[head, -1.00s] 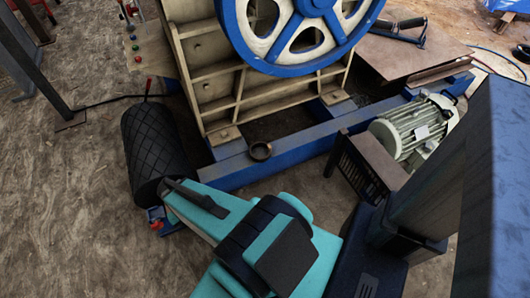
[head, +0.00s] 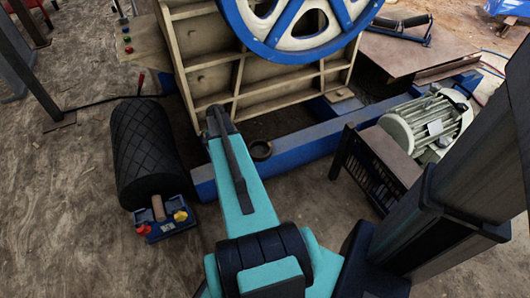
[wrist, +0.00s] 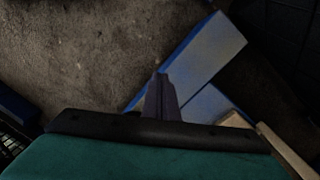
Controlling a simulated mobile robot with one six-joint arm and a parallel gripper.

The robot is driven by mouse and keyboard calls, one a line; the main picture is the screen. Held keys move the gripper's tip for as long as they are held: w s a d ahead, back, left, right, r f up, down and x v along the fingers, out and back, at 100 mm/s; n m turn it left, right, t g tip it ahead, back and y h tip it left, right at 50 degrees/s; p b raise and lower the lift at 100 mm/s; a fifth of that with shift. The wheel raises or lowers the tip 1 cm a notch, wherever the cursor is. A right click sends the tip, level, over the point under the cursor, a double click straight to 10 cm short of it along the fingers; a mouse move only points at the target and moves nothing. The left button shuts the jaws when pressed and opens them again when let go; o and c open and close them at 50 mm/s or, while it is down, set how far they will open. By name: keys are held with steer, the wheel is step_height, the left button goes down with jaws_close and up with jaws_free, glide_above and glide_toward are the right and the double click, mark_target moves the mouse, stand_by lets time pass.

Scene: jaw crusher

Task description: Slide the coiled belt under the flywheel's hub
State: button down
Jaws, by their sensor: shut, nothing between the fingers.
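A small dark ring (head: 261,156), which looks like the coiled belt, lies flat by the long blue beam (head: 310,140) of the crusher's base. The flywheel (head: 300,54), blue-rimmed with cream and blue spokes, stands above and behind it; its hub is cut off by the top edge. My gripper (head: 217,118) is at the end of the teal arm, left of the ring and in front of the cream ribbed frame. It holds nothing. In the wrist view its narrow fingers (wrist: 160,98) are together, over a blue-edged beam (wrist: 205,60); I cannot make out the ring there.
A motor (head: 430,122) and dark slatted guard (head: 375,168) stand at right. Dirt floor is open at lower left.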

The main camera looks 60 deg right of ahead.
mark_target(258, 153)
steer(key=s+d+r+m+b, duration=0.1)
steer(key=s+d+m+b, duration=0.1)
steer(key=d, duration=0.7)
steer(key=s+d+m+t+h+b, duration=0.1)
steer(key=s+d+m+b, duration=0.2)
steer(key=d, duration=0.6)
steer(key=shift+s+r+m, duration=0.4)
steer(key=shift+s+m, duration=0.3)
steer(key=shift+s, duration=0.1)
step_height(258, 153, down, 11)
steer(key=b, duration=0.4)
steer(key=shift+r, duration=0.15)
steer(key=shift+s+d+r+b, duration=0.1)
steer(key=shift+s+d+b, duration=0.1)
steer(key=shift+s+d, duration=0.25)
steer(key=shift+s+d+r+b, duration=0.15)
steer(key=shift+s+d, duration=0.1)
steer(key=shift+d, duration=0.3)
steer(key=shift+s+d, duration=0.5)
steer(key=shift+d, duration=0.1)
steer(key=shift+w+r, duration=0.1)
